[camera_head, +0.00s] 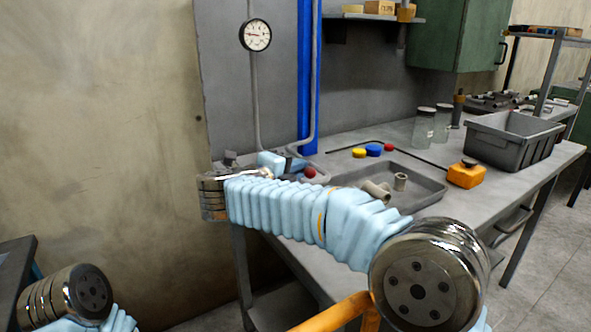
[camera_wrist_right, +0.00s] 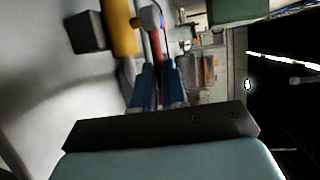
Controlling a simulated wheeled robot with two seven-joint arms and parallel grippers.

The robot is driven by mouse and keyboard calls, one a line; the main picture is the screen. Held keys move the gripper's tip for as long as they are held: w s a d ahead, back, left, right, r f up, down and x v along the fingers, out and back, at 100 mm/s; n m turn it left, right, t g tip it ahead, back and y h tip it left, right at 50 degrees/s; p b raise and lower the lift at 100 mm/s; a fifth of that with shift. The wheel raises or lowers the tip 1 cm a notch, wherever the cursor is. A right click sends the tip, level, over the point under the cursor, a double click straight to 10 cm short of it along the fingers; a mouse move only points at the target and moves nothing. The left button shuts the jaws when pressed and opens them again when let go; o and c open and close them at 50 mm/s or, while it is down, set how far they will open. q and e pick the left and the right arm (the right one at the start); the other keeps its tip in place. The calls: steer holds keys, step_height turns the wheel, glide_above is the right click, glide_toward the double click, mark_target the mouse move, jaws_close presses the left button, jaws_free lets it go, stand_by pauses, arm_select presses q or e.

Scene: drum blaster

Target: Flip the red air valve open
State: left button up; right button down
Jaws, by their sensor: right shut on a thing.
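In the right wrist view, the red air valve's handle (camera_wrist_right: 156,45) shows as a narrow red bar running between the two blue fingers of my right gripper (camera_wrist_right: 158,78), which is shut on it. In the head view, my right arm reaches left across the bench front and the right gripper (camera_head: 291,161) is at the pipework by the wall, small and partly hidden. A round red part (camera_head: 310,172) shows just beside it; I cannot tell whether it belongs to the valve. My left gripper is out of view; only part of my left arm shows at lower left.
A pressure gauge (camera_head: 255,35) hangs on the grey panel beside a blue post (camera_head: 307,75). A grey tray (camera_head: 425,185) with pipe fittings, an orange block (camera_head: 466,175), coloured caps, jars and a grey crate (camera_head: 513,140) stand on the bench. A yellow cylinder (camera_wrist_right: 121,28) is near the right gripper.

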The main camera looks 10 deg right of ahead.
steer(key=c, duration=1.4)
jaws_free()
steer(key=shift+c, duration=0.2)
steer(key=b+v, duration=0.1)
steer(key=v, duration=1.3)
steer(key=shift+d, duration=0.1)
